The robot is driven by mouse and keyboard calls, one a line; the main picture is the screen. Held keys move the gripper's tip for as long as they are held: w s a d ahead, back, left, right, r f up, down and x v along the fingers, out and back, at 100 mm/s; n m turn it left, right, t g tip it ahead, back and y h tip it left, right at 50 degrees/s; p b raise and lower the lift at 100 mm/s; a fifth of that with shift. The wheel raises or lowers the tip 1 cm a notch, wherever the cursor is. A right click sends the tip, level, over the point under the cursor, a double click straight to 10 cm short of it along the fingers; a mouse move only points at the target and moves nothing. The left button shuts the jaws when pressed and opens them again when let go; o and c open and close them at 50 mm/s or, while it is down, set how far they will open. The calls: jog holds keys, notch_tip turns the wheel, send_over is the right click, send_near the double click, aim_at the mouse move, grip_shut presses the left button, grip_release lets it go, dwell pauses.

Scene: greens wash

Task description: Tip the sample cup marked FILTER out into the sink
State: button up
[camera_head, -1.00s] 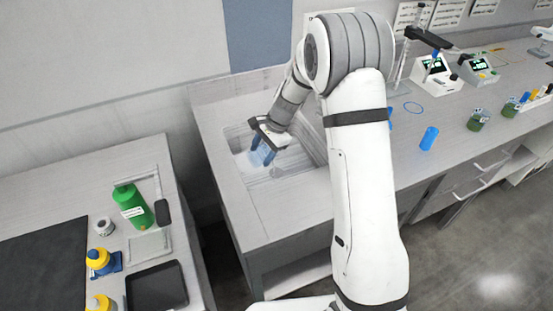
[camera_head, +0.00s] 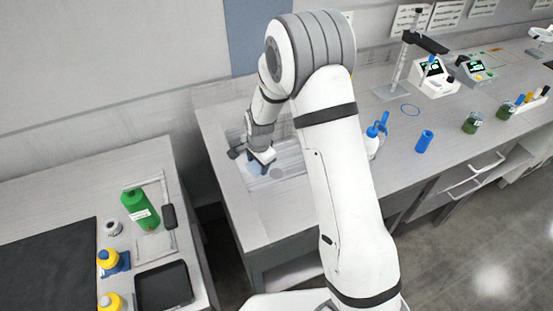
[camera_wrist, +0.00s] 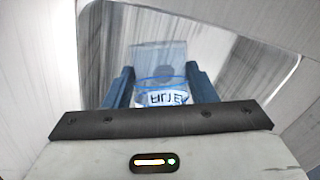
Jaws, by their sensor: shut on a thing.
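My gripper (camera_head: 259,163) is over the sink (camera_head: 290,158), at its left part, and my wrist hides much of it in the head view. In the wrist view my gripper (camera_wrist: 160,92) has its blue fingers shut on a clear sample cup (camera_wrist: 158,55) with a blue line around it. The cup's white label (camera_wrist: 165,99) shows dark letters, partly cut off by the gripper body, and I cannot read it surely. The sink's grey basin (camera_wrist: 235,45) lies beyond the cup, and a dark round spot shows through it. I cannot tell whether liquid is left in the cup.
On the bench right of my arm are a wash bottle (camera_head: 374,142), a blue cylinder (camera_head: 424,141) and cups of green liquid (camera_head: 472,123). The left table holds a green bottle (camera_head: 140,208), yellow-capped bottles (camera_head: 109,260) and a black tray (camera_head: 163,287).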

aim_at(252, 162)
jog(key=shift+a+f+b, duration=0.1)
jog(key=shift+f+b, duration=0.2)
jog(key=shift+f, duration=0.05)
jog(key=h+b, duration=0.1)
jog(key=b, duration=0.1)
jog(key=shift+f+t+b, duration=0.3)
jog(key=shift+t, duration=0.1)
jog(key=shift+a+f+b, duration=0.1)
jog(key=shift+b, duration=0.95)
jog(key=f+t+h+b, duration=0.1)
jog(key=h+b, duration=0.1)
jog(key=b, duration=1)
jog(key=shift+s+f, duration=0.1)
